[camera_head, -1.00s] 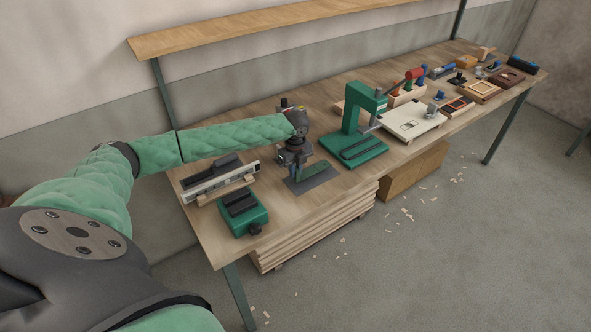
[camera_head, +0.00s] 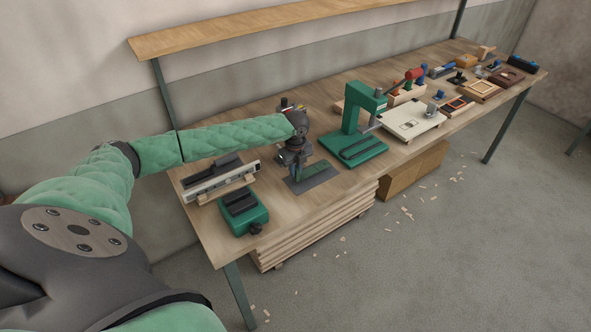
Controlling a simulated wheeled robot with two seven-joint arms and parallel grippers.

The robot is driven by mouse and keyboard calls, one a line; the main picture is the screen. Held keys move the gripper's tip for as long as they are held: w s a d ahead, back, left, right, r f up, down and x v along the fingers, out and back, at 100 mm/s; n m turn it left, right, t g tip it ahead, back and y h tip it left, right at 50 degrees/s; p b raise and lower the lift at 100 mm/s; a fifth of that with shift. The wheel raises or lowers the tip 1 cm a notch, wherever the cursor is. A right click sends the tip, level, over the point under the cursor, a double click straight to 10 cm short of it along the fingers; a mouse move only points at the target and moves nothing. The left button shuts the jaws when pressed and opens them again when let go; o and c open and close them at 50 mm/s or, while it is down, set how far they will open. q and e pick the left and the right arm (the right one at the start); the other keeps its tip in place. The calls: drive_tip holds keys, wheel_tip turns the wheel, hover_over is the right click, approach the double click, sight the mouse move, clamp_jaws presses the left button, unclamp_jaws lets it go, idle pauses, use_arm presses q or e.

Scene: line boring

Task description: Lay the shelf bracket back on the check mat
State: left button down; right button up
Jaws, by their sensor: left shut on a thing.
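My left gripper (camera_head: 295,175) points down at the left part of the mat and is shut on the bracket's near left end. The gripper and wrist hide part of the bracket and the mat's far left side. My right gripper is not in view.
A green arbor press (camera_head: 362,148) stands right of the mat. A green vise-like block (camera_head: 243,210) and a level on wooden supports (camera_head: 220,184) are to the left. Several tools and boxes fill the bench's far right. Bare bench (camera_head: 212,228) shows at the near left corner.

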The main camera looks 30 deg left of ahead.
use_arm(q)
drive_tip(key=shift+f, duration=1)
drive_tip(key=shift+f+b, duration=0.2)
drive_tip(key=shift+b, duration=0.15)
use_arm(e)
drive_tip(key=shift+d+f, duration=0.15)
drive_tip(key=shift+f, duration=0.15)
use_arm(q)
drive_tip(key=c, duration=1.4)
unclamp_jaws()
drive_tip(key=shift+o, duration=0.7)
drive_tip(key=shift+f, duration=0.1)
drive_tip(key=o, duration=1.1)
drive_tip(key=shift+o, duration=0.8)
